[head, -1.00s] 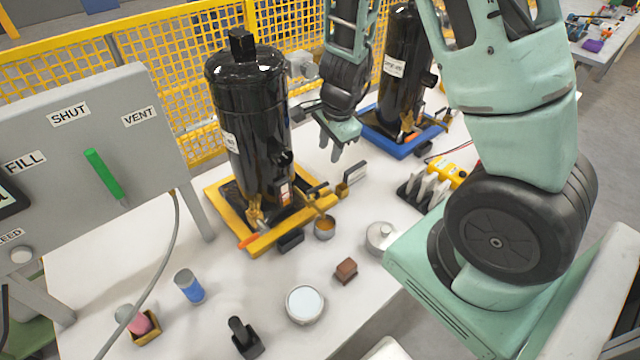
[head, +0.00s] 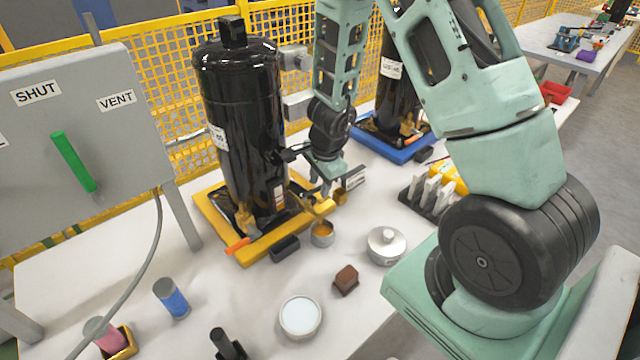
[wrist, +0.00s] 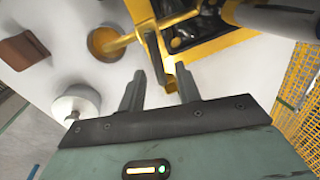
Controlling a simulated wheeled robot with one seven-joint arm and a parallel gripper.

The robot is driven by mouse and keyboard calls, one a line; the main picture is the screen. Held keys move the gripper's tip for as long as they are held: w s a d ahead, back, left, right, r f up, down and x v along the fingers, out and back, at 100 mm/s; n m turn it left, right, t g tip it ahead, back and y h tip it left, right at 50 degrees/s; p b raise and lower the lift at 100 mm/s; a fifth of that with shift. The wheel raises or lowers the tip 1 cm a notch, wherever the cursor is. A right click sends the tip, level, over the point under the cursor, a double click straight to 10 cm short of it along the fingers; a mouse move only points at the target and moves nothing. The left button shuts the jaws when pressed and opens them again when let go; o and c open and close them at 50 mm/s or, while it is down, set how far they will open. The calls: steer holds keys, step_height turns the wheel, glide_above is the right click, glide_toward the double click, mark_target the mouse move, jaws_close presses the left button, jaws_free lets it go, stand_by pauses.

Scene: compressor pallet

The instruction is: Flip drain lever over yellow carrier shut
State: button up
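The yellow carrier (head: 222,236) stands on the white table and bears a tall black compressor (head: 238,110). A brass drain spout (wrist: 128,42) runs from its right front corner over a small cup (head: 322,236). A dark bar-like lever (wrist: 154,52) sits by the spout in the wrist view. In the head view it is largely hidden by my gripper. My gripper (head: 328,190) is over that corner, fingers pointing down. In the wrist view its two fingers (wrist: 160,84) are apart, with the lever's near end between or just beyond them. I cannot tell whether they touch it.
An orange handle (head: 237,246) is at the carrier's left front. A silver lidded pot (head: 386,244), a brown block (head: 346,280) and a white-topped round dish (head: 300,316) stand in front. A blue carrier (head: 404,152) is behind.

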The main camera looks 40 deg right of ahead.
jaws_close()
steer(key=shift+w+n, duration=0.3)
steer(key=shift+n, duration=0.5)
jaws_free()
steer(key=shift+r, duration=0.1)
steer(key=s+r+p, duration=0.3)
steer(key=r+p, duration=0.5)
steer(key=r, duration=0.9)
steer(key=shift+s, duration=0.2)
steer(key=shift+d, duration=0.1)
